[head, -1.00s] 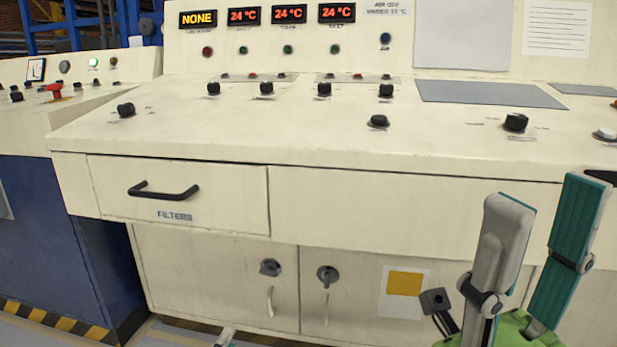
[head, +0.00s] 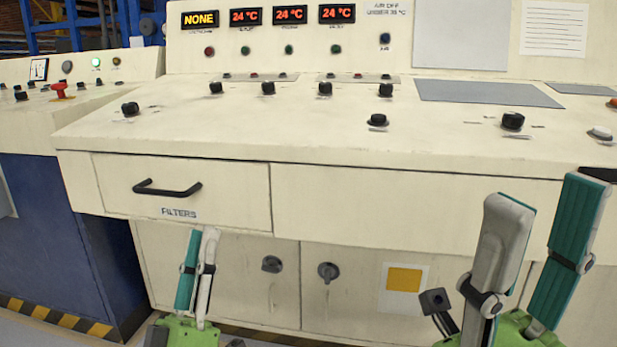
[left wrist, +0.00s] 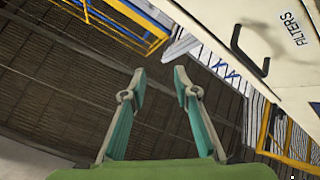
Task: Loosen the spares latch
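Two dark grey turn latches show in the head view on the lower cabinet doors: a left latch (head: 272,264) and a right latch (head: 328,272). I see no readable label that tells which is the spares latch. My left gripper (head: 203,232) is upright in front of the left door, below the filters drawer and left of both latches, touching neither. In the left wrist view (left wrist: 160,73) its fingers are apart with nothing between them. My right gripper (head: 548,188) is open and empty at the lower right, well away from the latches.
The filters drawer (head: 240,190) with its black handle (head: 167,188) is shut above the left door. The sloped console top (head: 300,135) overhangs the cabinet and carries several black knobs. A yellow-marked sheet (head: 404,282) is right of the right latch. A blue cabinet (head: 50,230) stands left.

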